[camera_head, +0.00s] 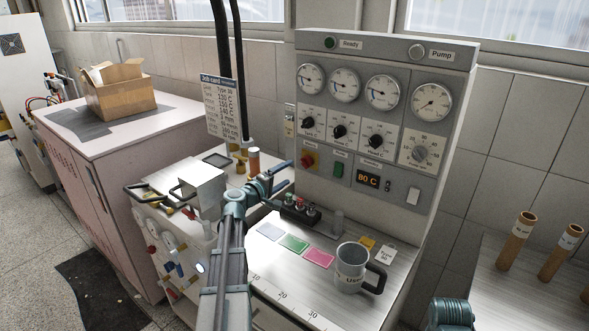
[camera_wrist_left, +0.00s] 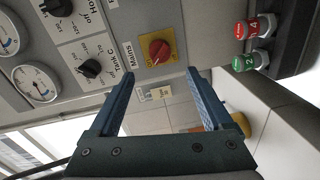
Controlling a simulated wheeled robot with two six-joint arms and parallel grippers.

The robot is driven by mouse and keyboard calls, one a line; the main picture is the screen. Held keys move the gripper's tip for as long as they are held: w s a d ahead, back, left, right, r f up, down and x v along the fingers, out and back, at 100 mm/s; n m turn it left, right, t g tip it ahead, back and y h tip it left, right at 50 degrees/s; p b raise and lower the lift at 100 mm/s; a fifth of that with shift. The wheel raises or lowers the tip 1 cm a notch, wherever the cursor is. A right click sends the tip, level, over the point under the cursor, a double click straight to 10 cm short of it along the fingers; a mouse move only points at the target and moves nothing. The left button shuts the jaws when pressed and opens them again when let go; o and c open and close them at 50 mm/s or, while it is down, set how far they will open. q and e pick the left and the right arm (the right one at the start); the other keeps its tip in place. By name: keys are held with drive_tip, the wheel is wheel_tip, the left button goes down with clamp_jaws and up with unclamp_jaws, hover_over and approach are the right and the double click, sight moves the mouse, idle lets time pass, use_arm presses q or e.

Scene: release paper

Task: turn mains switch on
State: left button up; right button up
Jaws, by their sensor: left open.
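The mains switch (camera_head: 308,161) is a red rotary knob on a yellow plate at the lower left of the grey control panel. In the left wrist view the red knob (camera_wrist_left: 159,50) sits just beyond the fingertips, roughly centred between them, beside the label "Mains". My left gripper (camera_head: 289,173) is open, with its blue fingers apart and nothing between them. It points at the panel, with a small gap to the knob. I cannot tell from the views which setting the knob is at. My right gripper is not in view.
A mug (camera_head: 351,265) and coloured cards (camera_head: 294,243) lie on the bench below.

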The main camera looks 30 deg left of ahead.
use_arm(q)
drive_tip(key=shift+s+a+r, duration=0.1)
drive_tip(key=shift+s+a, duration=0.05)
drive_tip(key=shift+s, duration=1.35)
